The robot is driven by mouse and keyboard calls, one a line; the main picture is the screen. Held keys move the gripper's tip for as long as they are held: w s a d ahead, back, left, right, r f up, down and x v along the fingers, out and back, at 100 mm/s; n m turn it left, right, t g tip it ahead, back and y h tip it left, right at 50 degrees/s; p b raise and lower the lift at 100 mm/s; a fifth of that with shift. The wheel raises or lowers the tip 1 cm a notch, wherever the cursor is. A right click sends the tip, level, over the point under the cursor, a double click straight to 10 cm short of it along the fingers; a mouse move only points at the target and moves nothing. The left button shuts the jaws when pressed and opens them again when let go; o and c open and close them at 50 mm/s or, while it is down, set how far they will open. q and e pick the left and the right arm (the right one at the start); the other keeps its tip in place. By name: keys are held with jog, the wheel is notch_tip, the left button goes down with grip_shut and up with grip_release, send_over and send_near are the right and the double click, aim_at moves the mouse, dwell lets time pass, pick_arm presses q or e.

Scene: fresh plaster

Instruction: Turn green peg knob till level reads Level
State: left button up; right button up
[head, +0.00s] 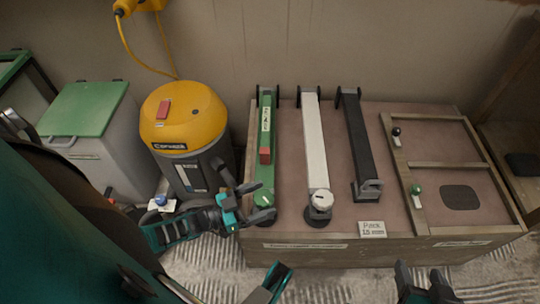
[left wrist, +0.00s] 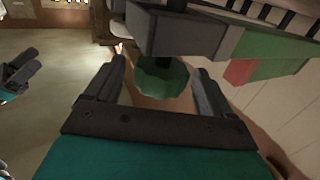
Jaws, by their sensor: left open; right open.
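The green bar (head: 266,110) lies lengthwise at the left of the wooden case, with a red block and a pale label too small to read. In the left wrist view, a green scalloped knob (left wrist: 163,82) sits under the bar's grey end. My left gripper (head: 254,203) is open at the bar's near end. In the left wrist view its fingers (left wrist: 155,88) stand on either side of the knob, with gaps visible. The knob is not clear in the head view. My right gripper (head: 425,290) is open and empty at the bottom edge. No level reading is legible.
A white bar (head: 315,140) with a round white knob and a black bar (head: 357,140) lie to the right. A yellow-topped canister (head: 183,118) stands close left of the case.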

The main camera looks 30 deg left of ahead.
aim_at(270, 196)
pick_arm(q)
jog(key=shift+x, duration=1.65)
jog(key=c, duration=1)
jog(key=shift+o, duration=0.2)
